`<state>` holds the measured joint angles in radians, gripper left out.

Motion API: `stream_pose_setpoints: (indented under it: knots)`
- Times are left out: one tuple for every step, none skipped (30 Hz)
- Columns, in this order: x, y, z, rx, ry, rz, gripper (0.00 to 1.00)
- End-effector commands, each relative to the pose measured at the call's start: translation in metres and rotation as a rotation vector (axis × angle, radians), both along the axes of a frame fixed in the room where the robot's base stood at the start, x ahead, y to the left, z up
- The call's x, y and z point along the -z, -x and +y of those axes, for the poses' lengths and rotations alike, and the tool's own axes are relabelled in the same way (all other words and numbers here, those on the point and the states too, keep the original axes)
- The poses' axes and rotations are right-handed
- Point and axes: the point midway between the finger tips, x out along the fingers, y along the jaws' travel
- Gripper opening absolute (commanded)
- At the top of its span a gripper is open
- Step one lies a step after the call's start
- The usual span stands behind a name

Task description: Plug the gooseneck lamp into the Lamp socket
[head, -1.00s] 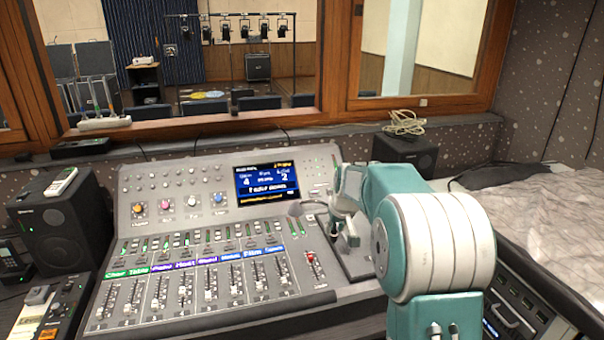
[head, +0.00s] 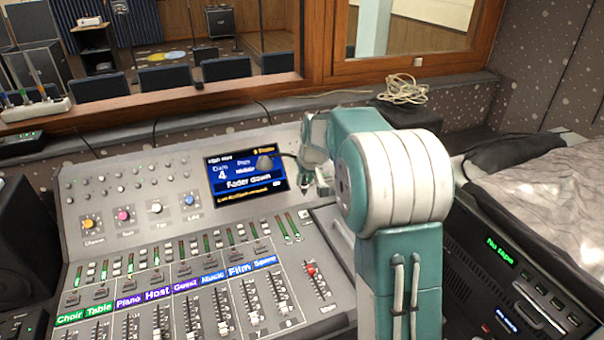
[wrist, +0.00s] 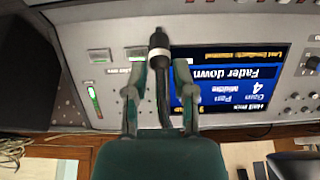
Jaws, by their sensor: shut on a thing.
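The gooseneck lamp's grey head (head: 265,163) shows in the head view in front of the console screen, with its thin dark neck running right to my gripper (head: 316,182). In the wrist view my gripper (wrist: 158,88) is shut on the lamp (wrist: 162,95). The lamp's black cylindrical end with a pale ring sticks out past the fingertips over the console face. I cannot tell whether this end touches the panel. The mixing console (head: 105,225) lies below and left of my gripper. I cannot make out the Lamp socket for certain.
The lit screen (head: 246,180) is just left of my gripper. Labelled faders and a red-capped fader (head: 311,270) lie in front. A coiled pale cable (head: 405,88) rests on a speaker behind. A rack unit (head: 510,285) stands right of my arm.

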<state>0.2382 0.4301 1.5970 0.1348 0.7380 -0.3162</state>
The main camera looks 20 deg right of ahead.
Motion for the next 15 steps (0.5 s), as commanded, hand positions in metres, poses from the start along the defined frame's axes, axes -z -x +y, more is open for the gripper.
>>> stream_pose_setpoints:
  knots:
    - [0.004,0.0,0.0,0.0,-0.001,0.002,0.0]
    - [0.007,0.0,0.0,0.0,-0.001,0.002,0.0]
    - [0.01,0.0,0.0,0.0,-0.001,0.002,0.0]
    - [0.013,0.0,0.0,0.0,-0.001,0.002,0.0]
    - [0.015,0.0,0.001,0.0,-0.001,0.002,0.0]
    - [0.019,0.0,0.001,0.0,-0.001,0.003,0.0]
    - [0.021,0.0,0.001,0.0,-0.001,0.002,0.0]
    - [0.024,0.0,0.0,0.0,-0.001,0.002,0.0]
    - [0.027,0.0,0.0,0.0,-0.001,0.002,0.0]
    - [0.03,0.0,0.001,0.0,-0.001,0.002,0.0]
    - [0.032,0.0,0.001,0.0,-0.001,0.002,0.0]
    - [0.036,-0.001,0.0,0.0,-0.001,0.002,0.0]
    - [0.038,0.0,0.0,0.0,0.0,0.002,0.0]
    - [0.041,0.0,0.0,0.0,0.0,0.002,0.0]
    - [0.044,0.0,0.0,0.0,-0.001,0.003,0.0]
